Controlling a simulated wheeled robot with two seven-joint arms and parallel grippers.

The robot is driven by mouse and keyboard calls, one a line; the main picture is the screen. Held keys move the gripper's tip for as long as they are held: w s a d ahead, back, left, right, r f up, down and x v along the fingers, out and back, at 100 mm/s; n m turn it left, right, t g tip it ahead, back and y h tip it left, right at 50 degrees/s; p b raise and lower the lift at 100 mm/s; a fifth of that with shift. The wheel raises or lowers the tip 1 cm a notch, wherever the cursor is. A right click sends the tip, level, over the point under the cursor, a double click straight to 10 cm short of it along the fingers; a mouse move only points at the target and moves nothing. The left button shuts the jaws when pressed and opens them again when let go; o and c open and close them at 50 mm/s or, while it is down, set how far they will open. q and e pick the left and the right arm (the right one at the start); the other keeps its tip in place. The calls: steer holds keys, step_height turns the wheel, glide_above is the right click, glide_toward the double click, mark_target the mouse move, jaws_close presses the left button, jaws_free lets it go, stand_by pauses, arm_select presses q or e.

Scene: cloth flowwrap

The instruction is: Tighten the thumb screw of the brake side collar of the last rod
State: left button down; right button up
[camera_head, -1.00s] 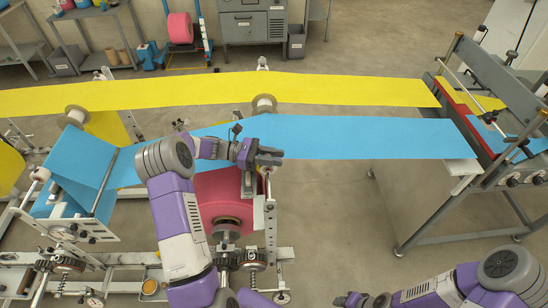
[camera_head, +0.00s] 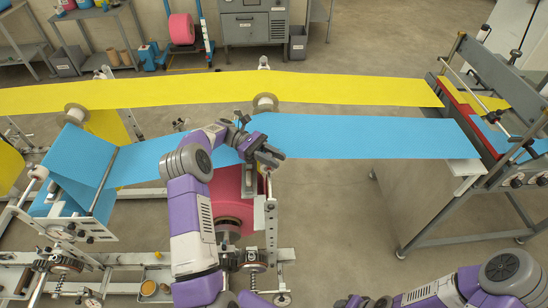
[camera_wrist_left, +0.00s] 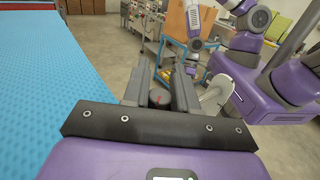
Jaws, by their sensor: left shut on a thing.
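My left gripper (camera_head: 268,157) is at the near edge of the blue web (camera_head: 365,137), above the pink roll (camera_head: 232,187) and close to an upright post (camera_head: 270,215). In the left wrist view its fingers (camera_wrist_left: 161,96) are shut on a small dark piece with a bit of red, which fits the thumb screw but is mostly hidden. The brake side collar and the rod end cannot be made out. My right gripper (camera_head: 348,301) shows only partly at the bottom edge of the head view; its jaws are unclear.
A yellow web (camera_head: 330,90) runs behind the blue one. A machine frame with a grey table (camera_head: 425,195) stands at the right. Below the pink roll are a spring (camera_head: 251,257) and gears. A pale disc (camera_wrist_left: 215,96) is just right of my left fingers.

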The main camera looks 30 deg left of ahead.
arm_select(q)
steer(key=shift+r, duration=0.1)
steer(key=c, duration=1)
jaws_free()
step_height(320, 180, up, 10)
